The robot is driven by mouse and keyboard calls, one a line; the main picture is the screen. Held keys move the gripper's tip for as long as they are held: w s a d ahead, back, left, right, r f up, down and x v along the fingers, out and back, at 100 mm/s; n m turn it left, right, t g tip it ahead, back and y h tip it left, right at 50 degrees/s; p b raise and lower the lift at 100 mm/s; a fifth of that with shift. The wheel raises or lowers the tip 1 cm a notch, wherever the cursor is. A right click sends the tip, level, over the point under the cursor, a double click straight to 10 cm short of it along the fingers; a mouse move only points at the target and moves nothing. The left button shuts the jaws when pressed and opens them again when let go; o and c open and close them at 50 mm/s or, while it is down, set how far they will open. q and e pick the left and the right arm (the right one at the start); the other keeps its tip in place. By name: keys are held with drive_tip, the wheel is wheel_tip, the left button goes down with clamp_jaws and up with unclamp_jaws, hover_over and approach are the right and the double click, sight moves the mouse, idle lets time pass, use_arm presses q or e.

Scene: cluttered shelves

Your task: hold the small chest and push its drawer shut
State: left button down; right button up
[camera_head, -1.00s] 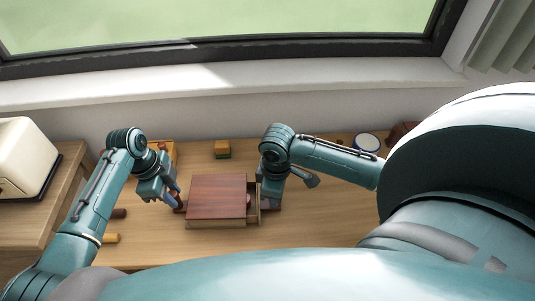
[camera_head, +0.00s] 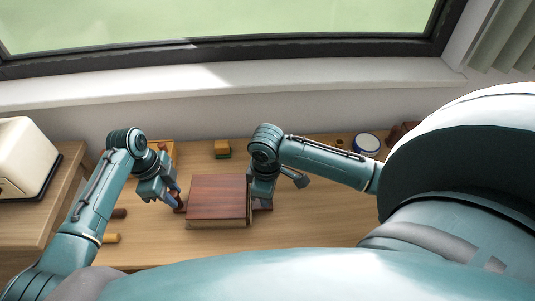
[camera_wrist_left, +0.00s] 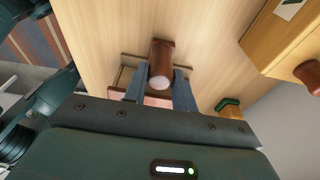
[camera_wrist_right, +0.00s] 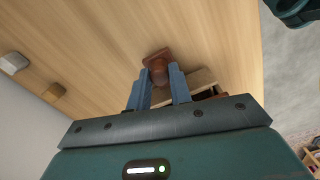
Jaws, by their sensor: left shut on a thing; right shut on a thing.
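The small chest (camera_head: 217,198) has a reddish-brown top and lies on the table between my two grippers. My left gripper (camera_head: 179,205) is at its left side, shut on a brown handle (camera_wrist_left: 160,62) that shows between the fingers in the left wrist view. My right gripper (camera_head: 262,204) is at its right side, where the drawer (camera_head: 251,214) shows only as a narrow strip. In the right wrist view my right fingers are around a brown knob (camera_wrist_right: 158,68), with a pale wooden edge (camera_wrist_right: 203,79) beside them. My right gripper hides part of the drawer side; I cannot tell whether it is flush.
A yellow-and-green block (camera_head: 222,149) stands behind the chest. An orange-yellow box (camera_head: 161,149) is behind my left gripper. A white round container with a blue rim (camera_head: 367,144) is at the back right. The table (camera_head: 315,225) is clear to the chest's right.

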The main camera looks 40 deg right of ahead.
drive_tip(key=shift+w+a, duration=0.25)
drive_tip(key=shift+a, duration=0.15)
drive_tip(key=o, duration=1)
drive_tip(key=shift+d, duration=0.1)
wheel_tip(320, 180, up, 12)
